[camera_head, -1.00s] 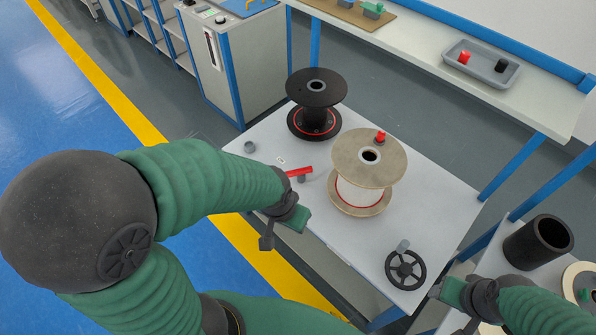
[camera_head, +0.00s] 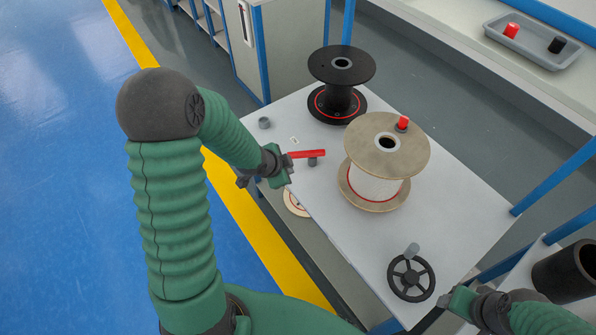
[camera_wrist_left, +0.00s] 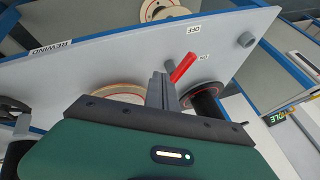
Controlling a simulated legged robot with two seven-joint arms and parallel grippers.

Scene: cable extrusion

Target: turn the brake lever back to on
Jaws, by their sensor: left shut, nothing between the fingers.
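In the left wrist view the closed fingers (camera_wrist_left: 161,90) are just beside the red lever (camera_wrist_left: 185,67). The lever's tip shows close to the ON label (camera_wrist_left: 204,57), with the OFF label (camera_wrist_left: 193,28) farther up. My right gripper (camera_head: 455,303) is at the lower right, away from the lever; its jaws are unclear.
A wooden spool (camera_head: 365,139) with a red knob (camera_head: 402,123) stands right of the lever. A black spool (camera_head: 341,65) stands behind. A black handwheel (camera_head: 411,278) is at the panel's front right. A grey peg (camera_head: 264,123) stands at the left edge.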

